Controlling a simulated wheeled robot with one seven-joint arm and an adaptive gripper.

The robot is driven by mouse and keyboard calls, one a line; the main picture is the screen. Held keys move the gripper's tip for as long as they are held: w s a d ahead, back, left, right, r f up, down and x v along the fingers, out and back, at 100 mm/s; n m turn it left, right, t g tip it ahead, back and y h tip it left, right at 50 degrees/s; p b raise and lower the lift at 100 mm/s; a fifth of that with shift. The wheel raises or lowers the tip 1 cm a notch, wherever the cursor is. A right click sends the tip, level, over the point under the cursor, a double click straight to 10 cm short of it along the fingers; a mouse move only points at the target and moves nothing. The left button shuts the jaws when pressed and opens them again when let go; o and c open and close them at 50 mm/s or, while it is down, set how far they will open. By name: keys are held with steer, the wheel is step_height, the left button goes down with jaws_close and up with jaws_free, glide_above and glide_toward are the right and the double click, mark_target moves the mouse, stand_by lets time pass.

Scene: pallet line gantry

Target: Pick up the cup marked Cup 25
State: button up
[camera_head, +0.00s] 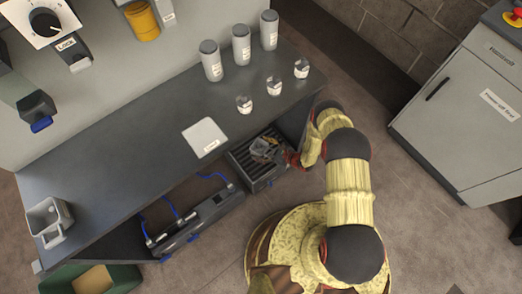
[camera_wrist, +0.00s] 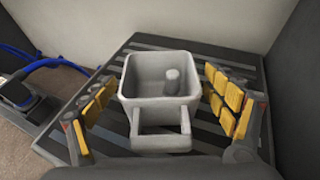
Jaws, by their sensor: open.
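A pale grey square cup (camera_wrist: 160,78) with a loop handle towards the camera stands upright on a dark slatted rack (camera_wrist: 215,142); a small round post shows inside it. I can read no marking on it. My gripper (camera_wrist: 160,92) is open, with a yellow-padded finger on each side of the cup and a gap at each side. In the head view my gripper (camera_head: 268,149) is low over the slatted rack (camera_head: 247,170) below the counter's front edge and partly hides what is there. A similar grey handled cup (camera_head: 48,218) is at the counter's left end.
The dark counter (camera_head: 110,165) holds a white labelled plate (camera_head: 205,138), three small labelled cups, one of them nearest (camera_head: 244,105), and three tall capped canisters, one at the left (camera_head: 211,62). A device with blue cables (camera_head: 195,220) is left of the rack. Dark walls flank the rack.

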steer(key=shift+c, duration=0.6)
steer(key=c, duration=1.3)
steer(key=shift+o, duration=0.2)
steer(key=shift+r, duration=0.2)
